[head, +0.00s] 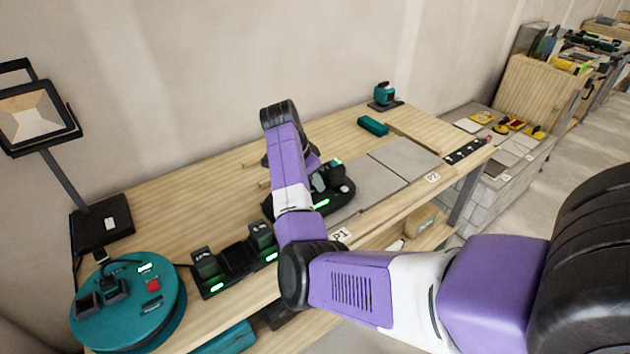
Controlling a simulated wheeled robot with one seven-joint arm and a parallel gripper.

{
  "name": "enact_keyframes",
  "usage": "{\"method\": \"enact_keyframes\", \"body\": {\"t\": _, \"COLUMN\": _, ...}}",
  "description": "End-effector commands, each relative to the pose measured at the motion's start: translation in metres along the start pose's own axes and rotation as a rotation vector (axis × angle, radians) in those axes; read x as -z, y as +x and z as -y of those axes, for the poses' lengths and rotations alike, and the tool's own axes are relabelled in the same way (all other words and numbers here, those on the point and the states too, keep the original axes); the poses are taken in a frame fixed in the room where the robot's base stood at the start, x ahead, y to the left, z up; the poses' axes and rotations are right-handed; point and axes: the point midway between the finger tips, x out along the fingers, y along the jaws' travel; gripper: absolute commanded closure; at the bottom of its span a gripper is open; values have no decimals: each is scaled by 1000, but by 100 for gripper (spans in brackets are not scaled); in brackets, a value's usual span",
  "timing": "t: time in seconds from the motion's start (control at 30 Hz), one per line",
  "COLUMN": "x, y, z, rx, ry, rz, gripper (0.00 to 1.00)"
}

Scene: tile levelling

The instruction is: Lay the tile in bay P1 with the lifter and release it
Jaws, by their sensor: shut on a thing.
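My gripper (320,181) is largely hidden behind my purple arm, over the middle of the bench. It is shut on the lifter (340,193), a dark rounded tool with a lit green strip. The lifter is low over the grey tile area behind the P1 label (341,235). A grey surface (346,213) shows just in front of the lifter; I cannot tell whether it is the held tile or the bay floor. Grey tiles (405,160) lie to the right, towards the P2 label (432,178). Contact under the lifter is hidden.
A charger with batteries (238,260) and a teal cable reel (130,305) stand at the front left. A work lamp (38,115) stands at the left. A teal block (373,126) and a teal device (384,94) sit at the back. A wooden board (425,130) lies at the right.

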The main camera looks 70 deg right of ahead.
Motion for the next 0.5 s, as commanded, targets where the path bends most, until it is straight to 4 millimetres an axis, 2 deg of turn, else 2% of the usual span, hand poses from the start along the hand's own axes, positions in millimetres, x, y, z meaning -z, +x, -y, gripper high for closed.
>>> {"method": "enact_keyframes", "body": {"t": 0.5, "x": 0, "y": 1, "z": 1, "rx": 5, "ry": 2, "rz": -2, "gripper": 100}}
